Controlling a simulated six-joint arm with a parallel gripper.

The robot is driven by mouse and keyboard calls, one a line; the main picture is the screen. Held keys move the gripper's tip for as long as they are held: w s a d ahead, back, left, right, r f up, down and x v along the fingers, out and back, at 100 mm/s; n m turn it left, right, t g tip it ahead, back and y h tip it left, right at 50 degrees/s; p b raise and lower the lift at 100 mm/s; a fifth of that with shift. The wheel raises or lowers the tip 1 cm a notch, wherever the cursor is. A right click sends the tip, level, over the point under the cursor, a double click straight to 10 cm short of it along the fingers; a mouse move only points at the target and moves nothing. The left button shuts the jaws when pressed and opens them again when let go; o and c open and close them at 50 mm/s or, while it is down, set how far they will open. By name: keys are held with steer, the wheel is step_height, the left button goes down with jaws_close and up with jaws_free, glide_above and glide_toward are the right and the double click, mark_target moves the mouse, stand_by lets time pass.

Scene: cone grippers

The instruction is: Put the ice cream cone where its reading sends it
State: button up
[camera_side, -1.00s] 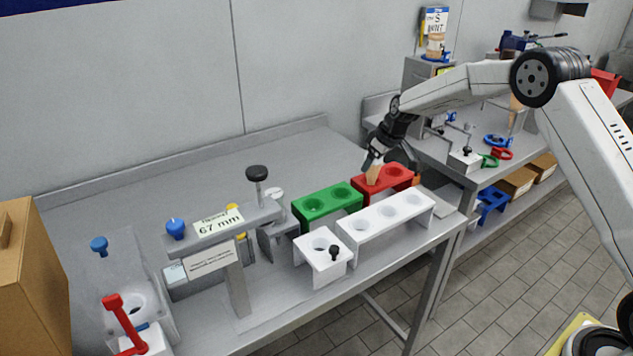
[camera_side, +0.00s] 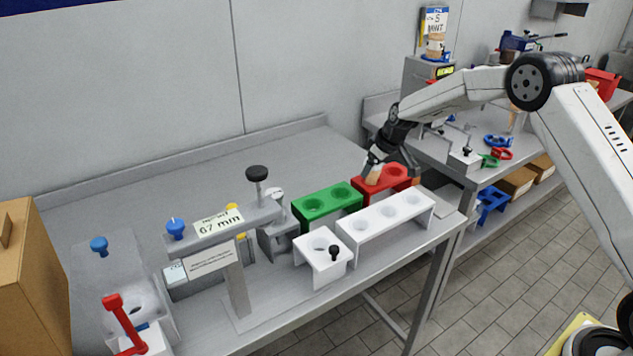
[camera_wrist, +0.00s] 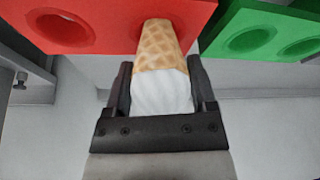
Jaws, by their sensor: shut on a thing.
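The ice cream cone (camera_wrist: 158,50), a tan waffle cone with a white top, is in my gripper (camera_wrist: 158,88). The jaws are shut on its white part. In the wrist view its narrow end points at the red holder (camera_wrist: 110,45), at the hole nearer the green holder (camera_wrist: 230,45). I cannot tell how deep the tip sits in that hole. In the side view my gripper (camera_side: 390,165) is over the left part of the red holder (camera_side: 398,172). The gauge sign (camera_side: 218,221) reads 67 mm.
The green holder (camera_side: 327,200) has two empty holes. A cardboard box (camera_side: 35,280) stands far left. The table's back is clear.

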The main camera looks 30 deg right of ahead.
steer(key=shift+f, duration=0.55)
stand_by(0.4)
steer(key=o, duration=0.8)
steer(key=shift+r, duration=0.1)
steer(key=shift+v, duration=3.85)
steer(key=shift+s, duration=0.1)
steer(key=s+a+f+m, duration=0.1)
steer(key=s+a, duration=0.2)
steer(key=s, duration=0.7)
steer(key=s+a+m+g, duration=0.1)
steer(key=s+a, duration=0.2)
steer(key=s, duration=0.7)
steer(key=s+a+f+m+h, duration=0.1)
steer(key=s+a, duration=0.3)
steer(key=s, duration=0.6)
steer(key=shift+s+a+f+g, duration=0.1)
steer(key=shift+s+f+g, duration=0.1)
steer(key=shift+f+g, duration=0.15)
